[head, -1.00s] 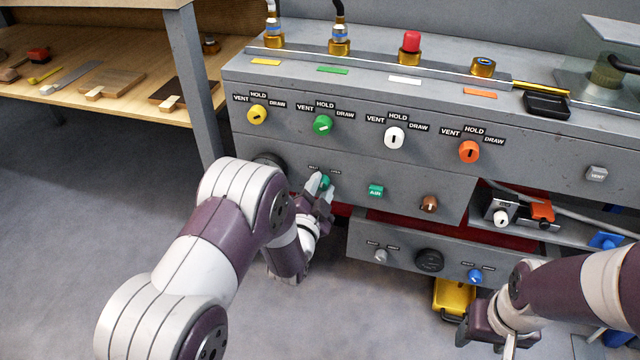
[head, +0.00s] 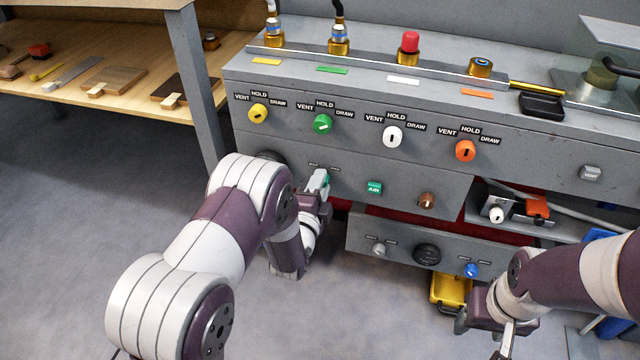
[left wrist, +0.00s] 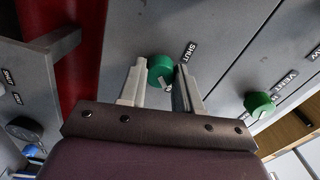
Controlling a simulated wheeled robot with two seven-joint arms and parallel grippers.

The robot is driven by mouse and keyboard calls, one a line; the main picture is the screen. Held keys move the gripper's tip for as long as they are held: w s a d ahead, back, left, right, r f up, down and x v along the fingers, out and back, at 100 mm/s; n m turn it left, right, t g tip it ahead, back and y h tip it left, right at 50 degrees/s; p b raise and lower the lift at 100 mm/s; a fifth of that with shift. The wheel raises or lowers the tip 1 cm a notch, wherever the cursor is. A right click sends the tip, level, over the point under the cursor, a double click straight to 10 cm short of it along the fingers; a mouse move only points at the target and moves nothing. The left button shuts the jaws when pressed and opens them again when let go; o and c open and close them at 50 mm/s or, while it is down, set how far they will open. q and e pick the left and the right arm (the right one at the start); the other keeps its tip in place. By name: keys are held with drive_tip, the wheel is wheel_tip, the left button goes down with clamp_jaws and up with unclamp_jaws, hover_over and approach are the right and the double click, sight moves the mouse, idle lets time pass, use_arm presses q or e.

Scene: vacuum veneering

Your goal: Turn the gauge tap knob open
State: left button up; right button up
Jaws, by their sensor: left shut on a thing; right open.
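The gauge tap knob, a small green round knob (left wrist: 160,68), sits on the grey panel between my left gripper's fingers in the left wrist view. A pale mark shows on its face, and a SHUT label (left wrist: 190,51) is beside it. My left gripper (left wrist: 160,78) is shut on this knob. In the head view, my left gripper (head: 319,182) mostly covers the knob, below two small labels too small to read. My right gripper (head: 482,330) is open at lower right, near the yellow box, with no object visible in it.
Above is a row of yellow, green (head: 323,124), white (head: 392,137) and orange knobs marked VENT, HOLD, DRAW. A green AIR button (head: 374,188) and brown knob (head: 426,200) are to the right. A lower panel (head: 392,233) juts out below. A wooden bench (head: 120,110) stands left.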

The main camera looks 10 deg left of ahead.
use_arm(q)
drive_tip(key=shift+f, duration=0.1)
drive_tip(key=o, duration=1)
drive_tip(key=shift+o, duration=0.2)
drive_tip(key=s+p, duration=0.5)
drive_tip(key=s, duration=0.7)
drive_tip(key=shift+s+a, duration=0.25)
drive_tip(key=shift+s, duration=0.15)
